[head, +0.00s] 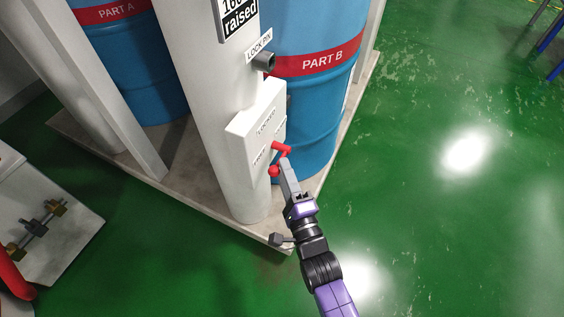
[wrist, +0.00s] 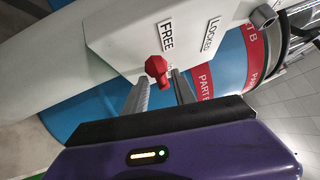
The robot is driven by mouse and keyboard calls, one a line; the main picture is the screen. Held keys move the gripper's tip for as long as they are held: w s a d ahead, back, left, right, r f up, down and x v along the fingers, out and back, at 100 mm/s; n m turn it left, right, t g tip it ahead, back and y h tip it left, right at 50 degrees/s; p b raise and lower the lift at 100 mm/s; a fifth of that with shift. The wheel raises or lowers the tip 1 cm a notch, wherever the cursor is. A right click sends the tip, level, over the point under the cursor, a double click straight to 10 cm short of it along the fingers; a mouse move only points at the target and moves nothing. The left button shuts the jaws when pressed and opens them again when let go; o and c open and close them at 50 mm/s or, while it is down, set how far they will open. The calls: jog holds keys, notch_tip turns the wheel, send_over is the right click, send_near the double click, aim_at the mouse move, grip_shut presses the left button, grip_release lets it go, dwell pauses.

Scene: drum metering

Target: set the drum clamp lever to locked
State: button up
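The red clamp lever (head: 280,147) sits on the white plate (head: 250,122) on the column. The plate is marked LOCKED above and FREE below in the head view. The lever is at the FREE end, with a second red part near my fingers. In the wrist view its red end (wrist: 157,67) is next to the FREE label, away from LOCKED. My gripper (head: 285,168) is at the lever; in the wrist view its two fingers (wrist: 161,74) are apart, with the red end between or just beyond their tips. I cannot tell whether they touch it.
Blue drums PART A (head: 140,60) and PART B (head: 305,105) stand behind the white column (head: 195,80). A grey lock pin (head: 264,62) juts out above the plate. The pale base slab (head: 200,196) has a raised edge. Green floor is open on the right.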

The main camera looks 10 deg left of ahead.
jog(key=shift+x, duration=1.7)
jog(key=c, duration=0.7)
